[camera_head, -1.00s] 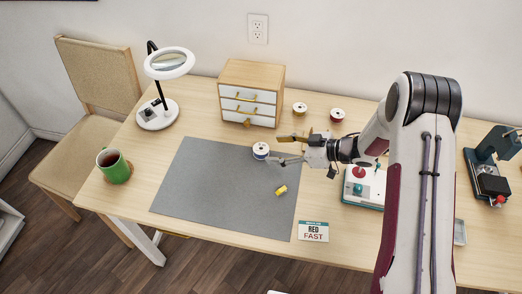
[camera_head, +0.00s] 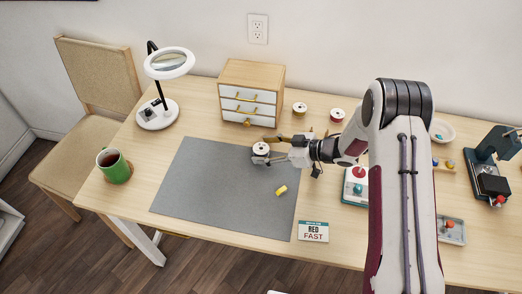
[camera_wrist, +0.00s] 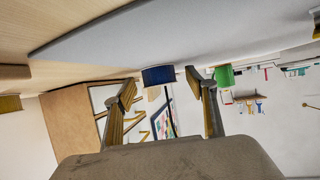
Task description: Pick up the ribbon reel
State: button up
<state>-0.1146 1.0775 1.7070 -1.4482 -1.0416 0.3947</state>
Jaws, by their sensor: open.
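A small reel with a white top (camera_head: 260,149) stands on the grey mat's upper right part. Its side looks blue in the wrist view (camera_wrist: 158,75), where it lies between my two fingers. My gripper (camera_head: 269,150) is open and low at the mat, reaching in from the right with a finger on either side of the reel. In the wrist view my fingertips (camera_wrist: 160,84) are apart with gaps beside the reel. I cannot tell whether either finger touches it.
The grey mat (camera_head: 205,190) has a small yellow item (camera_head: 281,190) below my gripper. A drawer cabinet (camera_head: 250,93) stands behind. The mat's left side is clear.

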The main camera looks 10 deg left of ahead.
aim_at(265, 149)
jog(key=shift+a, duration=0.1)
dwell(0.4)
jog(key=c, duration=1)
jog(key=shift+c, duration=0.2)
jog(key=shift+r, duration=0.1)
jog(key=shift+r, duration=4.85)
